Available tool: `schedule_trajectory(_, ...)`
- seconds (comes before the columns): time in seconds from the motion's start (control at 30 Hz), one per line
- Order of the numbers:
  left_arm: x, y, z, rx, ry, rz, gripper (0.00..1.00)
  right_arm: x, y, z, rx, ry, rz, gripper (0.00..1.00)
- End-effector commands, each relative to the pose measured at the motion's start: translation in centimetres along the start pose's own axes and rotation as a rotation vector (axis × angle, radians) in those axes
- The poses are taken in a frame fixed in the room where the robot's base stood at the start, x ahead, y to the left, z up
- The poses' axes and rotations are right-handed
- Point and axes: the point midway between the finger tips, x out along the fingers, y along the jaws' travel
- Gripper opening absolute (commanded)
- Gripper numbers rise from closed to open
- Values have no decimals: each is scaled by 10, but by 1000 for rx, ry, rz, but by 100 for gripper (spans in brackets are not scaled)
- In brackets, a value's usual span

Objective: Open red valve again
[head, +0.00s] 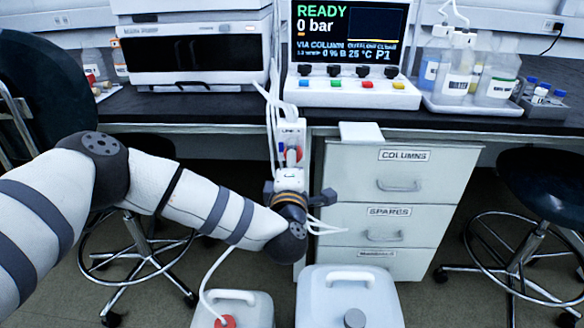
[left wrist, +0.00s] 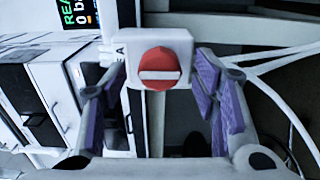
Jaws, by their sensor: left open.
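The red valve (left wrist: 160,68) is a round red knob with a white bar on a white block (left wrist: 183,42). In the left wrist view the bar lies horizontal. In the head view the red valve (head: 298,153) shows as a small patch on the narrow white column under the bench edge, partly hidden. My left gripper (left wrist: 160,85) is open, its purple-padded fingers on either side of the knob and apart from it. In the head view my left gripper (head: 291,172) is just below the valve, its fingertips hard to make out. My right gripper is not in view.
White tubes (head: 272,125) hang beside the column. A drawer cabinet (head: 390,200) stands to its right and white canisters (head: 350,285) stand below. An instrument screen (head: 347,40) above reads READY, 0 bar. Stools stand on both sides.

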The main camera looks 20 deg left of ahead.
Motion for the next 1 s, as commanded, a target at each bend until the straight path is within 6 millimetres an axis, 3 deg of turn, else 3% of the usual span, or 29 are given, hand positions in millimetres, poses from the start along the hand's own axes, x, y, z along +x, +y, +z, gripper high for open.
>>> schedule_trajectory(0.2,-57,-1,0,0,-4,-4,55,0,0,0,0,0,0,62)
schedule_trajectory(0.4,-99,0,0,0,-3,-2,55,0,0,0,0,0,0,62)
schedule_trajectory(0.57,-110,0,0,0,0,0,55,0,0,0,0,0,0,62)
schedule_trajectory(0.93,-110,1,0,0,0,0,55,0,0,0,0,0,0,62)
schedule_trajectory(1.0,-110,13,0,-3,0,9,55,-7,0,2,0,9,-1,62)
